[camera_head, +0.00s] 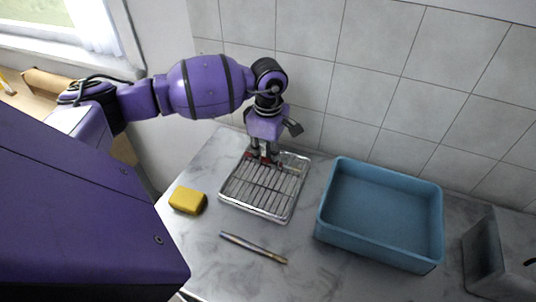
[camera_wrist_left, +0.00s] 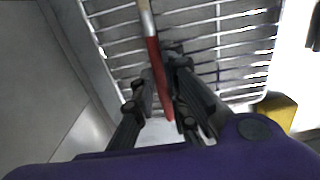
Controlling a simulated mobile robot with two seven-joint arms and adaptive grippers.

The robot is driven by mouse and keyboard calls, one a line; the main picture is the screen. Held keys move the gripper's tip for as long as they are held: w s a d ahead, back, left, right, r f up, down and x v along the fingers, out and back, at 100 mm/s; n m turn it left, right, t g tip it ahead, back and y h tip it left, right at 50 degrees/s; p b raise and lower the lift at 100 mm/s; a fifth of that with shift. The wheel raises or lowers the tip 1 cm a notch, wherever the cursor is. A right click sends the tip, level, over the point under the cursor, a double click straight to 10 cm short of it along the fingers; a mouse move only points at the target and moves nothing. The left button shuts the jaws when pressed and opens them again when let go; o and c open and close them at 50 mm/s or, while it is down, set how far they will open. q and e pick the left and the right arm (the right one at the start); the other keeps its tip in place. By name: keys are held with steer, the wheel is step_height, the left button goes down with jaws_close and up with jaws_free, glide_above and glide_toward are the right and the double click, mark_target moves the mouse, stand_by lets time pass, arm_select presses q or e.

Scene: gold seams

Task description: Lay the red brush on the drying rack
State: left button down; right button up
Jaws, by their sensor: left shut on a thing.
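The red brush (camera_wrist_left: 154,55) has a red handle and a paler section toward the top of the left wrist view. My left gripper (camera_head: 264,156) is shut on its red handle; it also shows in the left wrist view (camera_wrist_left: 165,70). In the head view, only a bit of red shows by the fingers. The drying rack (camera_head: 258,203) is a wire grid in a metal tray on the counter. The gripper points down at its far end, with the brush over the wires. I cannot tell whether the brush touches them. My right gripper is out of view.
A yellow sponge (camera_head: 187,200) lies left of the rack. A thin purplish and tan stick (camera_head: 253,247) lies in front of it. A blue basin (camera_head: 336,232) stands to the right, with a grey container (camera_head: 487,262) farther right. A tiled wall (camera_head: 380,70) rises close behind.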

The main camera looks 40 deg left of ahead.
mark_target(268, 158)
arm_select(q)
steer(key=shift+f, duration=0.2)
steer(key=c, duration=1.8)
jaws_free()
steer(key=shift+o, duration=0.2)
steer(key=shift+r, duration=0.15)
step_height(268, 158, up, 12)
steer(key=shift+b, duration=0.3)
steer(key=shift+r, duration=0.1)
